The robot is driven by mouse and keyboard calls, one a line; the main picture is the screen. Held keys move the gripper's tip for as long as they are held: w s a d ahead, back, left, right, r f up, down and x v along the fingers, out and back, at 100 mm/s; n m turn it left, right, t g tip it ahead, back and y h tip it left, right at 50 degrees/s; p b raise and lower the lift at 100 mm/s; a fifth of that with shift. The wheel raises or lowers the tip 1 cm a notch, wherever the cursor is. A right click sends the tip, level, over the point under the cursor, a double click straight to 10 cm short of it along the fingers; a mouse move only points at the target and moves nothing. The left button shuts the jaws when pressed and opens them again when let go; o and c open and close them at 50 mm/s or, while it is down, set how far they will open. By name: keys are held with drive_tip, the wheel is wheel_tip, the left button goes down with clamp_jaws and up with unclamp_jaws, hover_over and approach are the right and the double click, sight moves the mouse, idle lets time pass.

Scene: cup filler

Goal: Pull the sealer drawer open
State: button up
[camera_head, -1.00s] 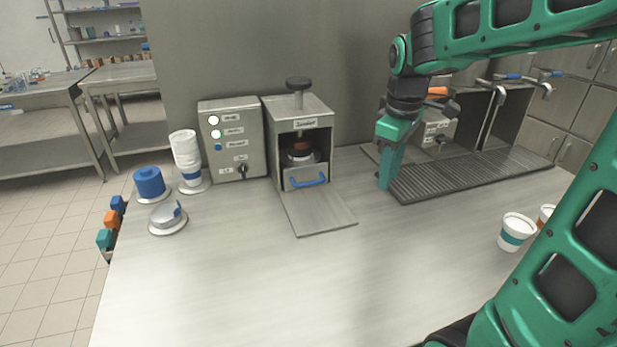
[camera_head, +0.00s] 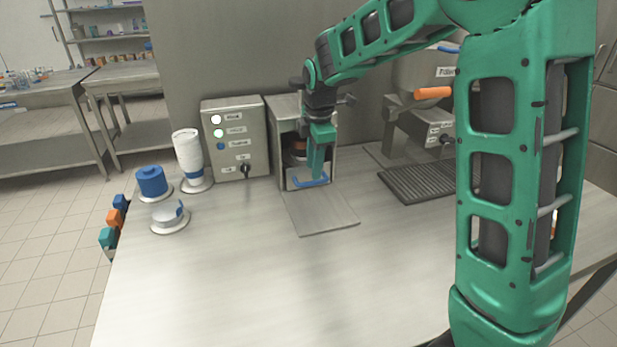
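The sealer (camera_head: 289,110) is a grey metal box at the back middle of the table, with a dark opening in its front. Its drawer (camera_head: 294,176) sits low in that opening and has a blue handle (camera_head: 309,183). A dark round piece shows inside above the drawer, partly hidden. My gripper (camera_head: 318,174) points down in front of the sealer, its green fingers over the right part of the drawer front, close to the handle. I cannot tell if it touches the handle. The fingers overlap in this view, so their opening is hidden.
A flat metal plate (camera_head: 320,212) lies in front of the sealer. A control box (camera_head: 234,138) stands to its left, with a white cup stack (camera_head: 189,157), a blue spool-like item (camera_head: 152,182) and a lid piece (camera_head: 170,217). A ribbed drip tray (camera_head: 424,180) lies right. The front table is clear.

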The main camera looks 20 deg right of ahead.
sight(313, 182)
drive_tip(key=shift+w+f, duration=0.2)
drive_tip(key=shift+f, duration=0.9)
drive_tip(key=shift+w+f, duration=0.2)
drive_tip(key=shift+f, duration=0.85)
